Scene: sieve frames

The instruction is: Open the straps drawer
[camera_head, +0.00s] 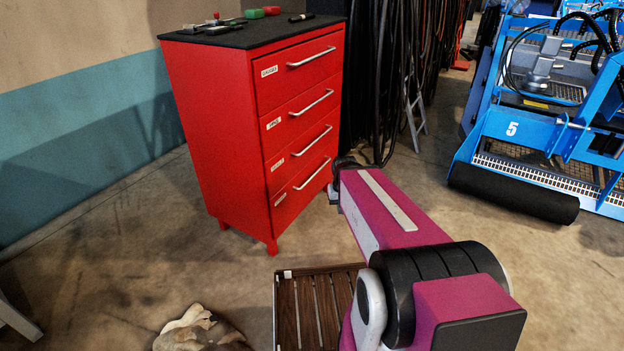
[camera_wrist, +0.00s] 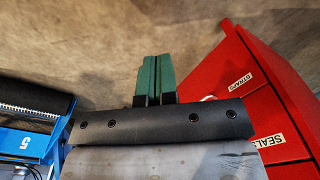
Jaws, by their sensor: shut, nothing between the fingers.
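The red drawer cabinet (camera_head: 215,130) stands left of centre, its drawers all closed. The lowest drawer (camera_head: 306,186) has a bar handle (camera_head: 313,174) and a small label. In the wrist view the STRAPS label (camera_wrist: 235,83) is readable on the cabinet at the right. A pale bit of handle (camera_wrist: 208,98) shows just above the dark gripper body. My gripper (camera_wrist: 156,78) has green fingers, shut together and empty, pointing past the cabinet's front over bare floor, apart from the handle. In the head view my magenta arm hides most of the gripper, near the cabinet's lower right.
The SEALS drawer label (camera_wrist: 268,141) is beside the STRAPS one. Black hoses (camera_head: 385,80) hang right of the cabinet. A blue machine (camera_head: 540,130) with a black roller stands at right. A slatted wooden crate (camera_head: 284,310) and a tan sack (camera_head: 197,330) lie in front.

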